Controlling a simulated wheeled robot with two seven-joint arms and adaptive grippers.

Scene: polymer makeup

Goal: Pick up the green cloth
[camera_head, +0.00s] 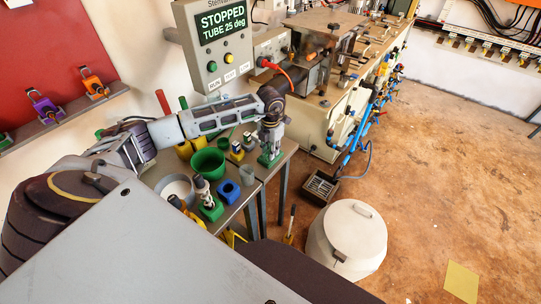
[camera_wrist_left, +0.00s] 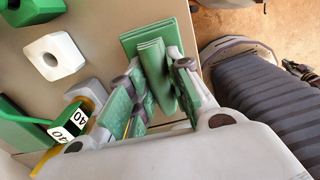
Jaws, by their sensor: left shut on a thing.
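The green cloth (camera_wrist_left: 150,45) is a folded green pad with stacked layers in the left wrist view. My left gripper (camera_wrist_left: 155,88) has its green-padded fingers on either side of the cloth's near part and is shut on it. In the head view the left gripper (camera_head: 270,142) points down at the right end of the grey table, with the green cloth (camera_head: 267,160) showing at its fingertips. I cannot tell whether the cloth still touches the table. My right gripper is not in view.
A white bin (camera_head: 347,240) stands on the floor.

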